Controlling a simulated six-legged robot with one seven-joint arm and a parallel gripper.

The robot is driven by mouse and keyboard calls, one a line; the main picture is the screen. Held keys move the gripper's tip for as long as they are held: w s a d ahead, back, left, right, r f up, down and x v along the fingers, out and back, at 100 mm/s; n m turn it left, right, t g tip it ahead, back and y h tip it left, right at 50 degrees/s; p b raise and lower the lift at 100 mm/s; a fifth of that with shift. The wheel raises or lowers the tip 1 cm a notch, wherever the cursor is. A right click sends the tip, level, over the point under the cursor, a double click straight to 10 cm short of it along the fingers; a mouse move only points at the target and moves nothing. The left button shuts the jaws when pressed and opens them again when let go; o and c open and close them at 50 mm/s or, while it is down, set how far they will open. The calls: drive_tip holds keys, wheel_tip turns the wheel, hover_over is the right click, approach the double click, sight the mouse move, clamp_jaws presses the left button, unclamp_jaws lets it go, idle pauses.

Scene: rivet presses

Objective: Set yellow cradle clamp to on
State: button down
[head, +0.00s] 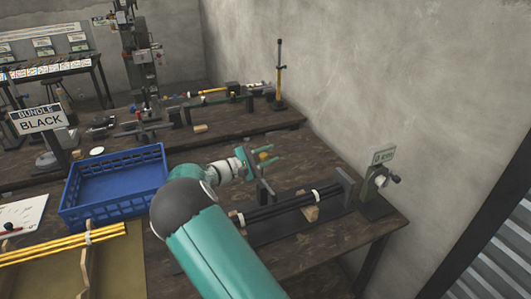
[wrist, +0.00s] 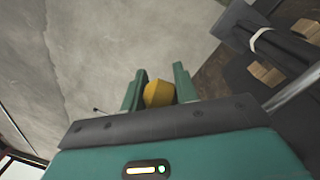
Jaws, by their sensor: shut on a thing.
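A yellow knob (head: 264,156) sits between the fingers of my gripper (head: 271,153). It looks like the handle of the yellow cradle clamp, and it also shows in the wrist view (wrist: 158,94) between the two green fingers (wrist: 160,72).
Black rods (head: 285,204) with white bands lie in the cradle. A blue crate (head: 113,208) stands left of my arm. A concrete wall (head: 320,90) rises behind.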

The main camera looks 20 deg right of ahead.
drive_tip(key=shift+s+f, duration=0.2)
drive_tip(key=shift+s, duration=0.45)
drive_tip(key=shift+f, duration=0.1)
drive_tip(key=c, duration=1.1)
unclamp_jaws()
drive_tip(key=a, duration=0.9)
drive_tip(key=a+f, duration=0.1)
drive_tip(key=a, duration=0.3)
drive_tip(key=shift+s+a, duration=0.3)
drive_tip(key=shift+s, duration=0.1)
